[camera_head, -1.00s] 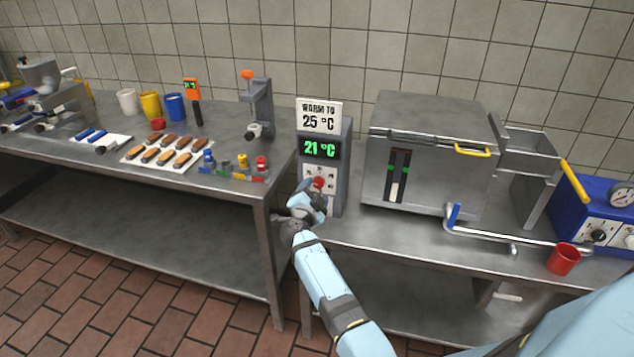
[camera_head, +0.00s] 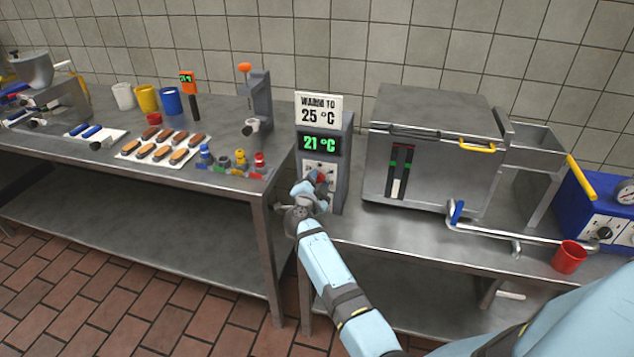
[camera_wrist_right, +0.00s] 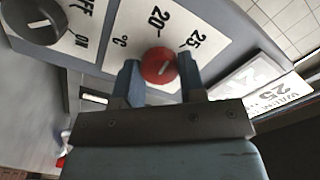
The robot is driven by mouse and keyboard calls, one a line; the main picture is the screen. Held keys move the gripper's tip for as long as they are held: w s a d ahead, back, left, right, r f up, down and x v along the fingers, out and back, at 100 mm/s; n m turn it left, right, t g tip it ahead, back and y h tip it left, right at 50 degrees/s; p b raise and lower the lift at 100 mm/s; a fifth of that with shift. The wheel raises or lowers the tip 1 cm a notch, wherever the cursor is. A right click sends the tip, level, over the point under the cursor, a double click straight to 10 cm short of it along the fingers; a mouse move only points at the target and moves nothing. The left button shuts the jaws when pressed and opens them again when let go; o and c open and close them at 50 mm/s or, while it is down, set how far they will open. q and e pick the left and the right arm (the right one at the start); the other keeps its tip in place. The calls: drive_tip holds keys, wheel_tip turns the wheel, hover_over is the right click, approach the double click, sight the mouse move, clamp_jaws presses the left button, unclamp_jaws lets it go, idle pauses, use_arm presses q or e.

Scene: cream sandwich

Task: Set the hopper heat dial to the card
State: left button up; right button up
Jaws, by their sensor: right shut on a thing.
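The heater control box (camera_head: 341,178) stands upright on the right-hand bench. The card (camera_head: 318,110) on its top reads "WARM TO 25 °C". The green display (camera_head: 319,144) below it reads 21 °C. My right gripper (camera_head: 318,184) is at the box's front panel, shut on the red heat dial (camera_wrist_right: 158,67). In the right wrist view the two fingers stand on either side of the dial. My left gripper is not in view.
A black on/off knob (camera_wrist_right: 36,20) sits on the same panel near the red dial. The steel hopper machine (camera_head: 430,150) stands right of the box, with a red cup (camera_head: 569,257) at the bench front. Small coloured bottles (camera_head: 240,160) stand on the left bench.

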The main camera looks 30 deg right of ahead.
drive_tip(key=shift+m, duration=1)
drive_tip(key=m, duration=0.4)
drive_tip(key=shift+m, duration=0.5)
drive_tip(key=shift+r, duration=0.1)
drive_tip(key=o, duration=0.9)
drive_tip(key=shift+w, duration=0.1)
